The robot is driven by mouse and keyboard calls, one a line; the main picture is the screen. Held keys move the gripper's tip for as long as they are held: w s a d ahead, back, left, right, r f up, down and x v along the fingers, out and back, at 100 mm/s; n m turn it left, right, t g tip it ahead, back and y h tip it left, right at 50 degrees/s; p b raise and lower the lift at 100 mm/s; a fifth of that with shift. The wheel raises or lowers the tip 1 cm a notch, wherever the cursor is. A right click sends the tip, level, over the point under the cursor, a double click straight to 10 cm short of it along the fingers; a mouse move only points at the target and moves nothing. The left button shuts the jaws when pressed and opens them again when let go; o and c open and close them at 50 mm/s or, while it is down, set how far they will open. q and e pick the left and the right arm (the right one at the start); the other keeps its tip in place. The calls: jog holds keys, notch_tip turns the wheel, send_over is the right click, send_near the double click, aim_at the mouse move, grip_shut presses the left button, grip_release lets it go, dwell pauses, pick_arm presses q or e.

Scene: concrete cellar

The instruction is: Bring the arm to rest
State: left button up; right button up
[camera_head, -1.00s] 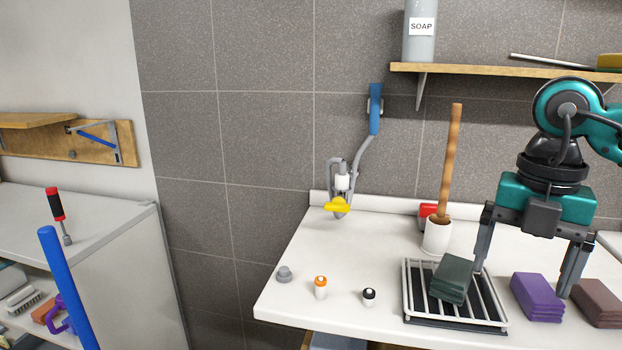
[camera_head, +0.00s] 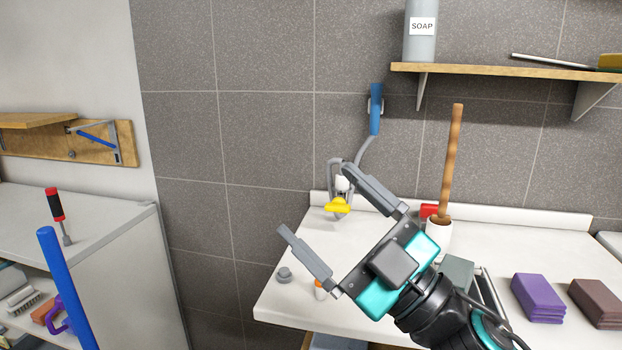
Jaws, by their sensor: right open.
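My right gripper (camera_head: 314,208) is open and empty. It reaches in from the lower right, tilted toward the upper left, over the left part of the white counter (camera_head: 540,237). Its two grey fingers are spread wide in front of the tap with the yellow handle (camera_head: 338,206). My right arm hides most of the black rack (camera_head: 491,297) and part of the dark green block (camera_head: 457,272). My left gripper is not in view.
A purple block stack (camera_head: 538,298) and a brown one (camera_head: 599,303) lie at the right. A wooden-handled plunger (camera_head: 452,165) stands in a white pot. A grey knob (camera_head: 284,275) and an orange-capped bottle (camera_head: 320,290) are near the gripper. A shelf (camera_head: 490,70) holds a soap bottle (camera_head: 421,40).

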jog(key=d+f+m+h, duration=0.7)
jog(key=f+m+h, duration=0.15)
jog(key=f, duration=0.25)
jog(key=d+f+m+h, duration=0.7)
jog(key=f+m+h, duration=0.1)
jog(key=f+h, duration=0.25)
jog(key=s+d+f+g, duration=0.2)
jog(key=s+f+g, duration=0.3)
jog(key=s+f, duration=0.4)
jog(key=s+d+f+g, duration=0.2)
jog(key=s+f+g, duration=0.4)
jog(key=s, duration=0.4)
jog(key=w+a+f+t+y+p, duration=0.1)
jog(key=w+a+f+t, duration=0.1)
jog(key=w+f+t, duration=0.5)
jog(key=shift+w+a+f+t+p, duration=0.2)
jog(key=shift+w+a+t+p, duration=0.1)
jog(key=shift+p, duration=0.1)
